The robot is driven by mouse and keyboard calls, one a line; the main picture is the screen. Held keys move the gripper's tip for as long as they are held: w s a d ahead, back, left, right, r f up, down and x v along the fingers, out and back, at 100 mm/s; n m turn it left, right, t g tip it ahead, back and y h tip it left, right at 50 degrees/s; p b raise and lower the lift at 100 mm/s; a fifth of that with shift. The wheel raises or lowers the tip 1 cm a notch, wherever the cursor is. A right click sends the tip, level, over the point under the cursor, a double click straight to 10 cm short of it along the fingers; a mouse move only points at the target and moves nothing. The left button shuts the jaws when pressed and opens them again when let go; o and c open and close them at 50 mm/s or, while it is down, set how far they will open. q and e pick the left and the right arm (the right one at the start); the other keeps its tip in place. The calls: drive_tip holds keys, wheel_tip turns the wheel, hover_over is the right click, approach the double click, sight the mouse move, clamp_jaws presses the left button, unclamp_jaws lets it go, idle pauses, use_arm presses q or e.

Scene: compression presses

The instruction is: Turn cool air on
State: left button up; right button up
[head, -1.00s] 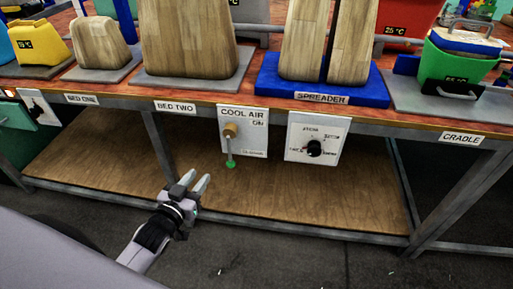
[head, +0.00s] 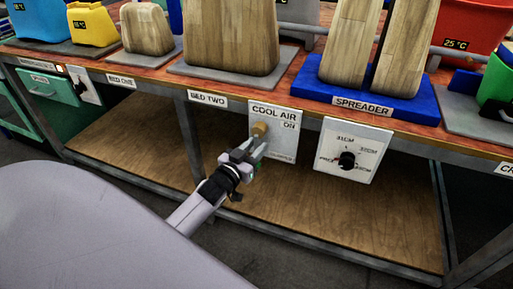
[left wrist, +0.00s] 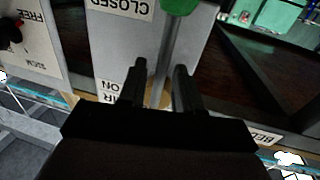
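The white cool air panel (head: 284,146) is fixed to the front edge of the bench. It has a brass pivot knob (head: 260,129) near its top, beside the word ON. A thin grey lever (left wrist: 170,45) with a green end (left wrist: 181,5) hangs from the pivot toward the CLOSED label, which the left wrist view shows upside down. My left gripper (head: 255,151) is just below the pivot, in front of the panel. In the left wrist view, its two fingers (left wrist: 160,82) are apart, with the lever between them. In the head view, the gripper hides most of the lever.
A selector panel with a black dial (head: 347,159) is just right of the cool air panel. The blue spreader base (head: 365,105) and wooden forms stand on the bench above. A wooden lower shelf (head: 330,215) lies below.

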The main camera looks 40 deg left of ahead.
use_arm(q)
drive_tip(key=shift+w, duration=0.5)
clamp_jaws()
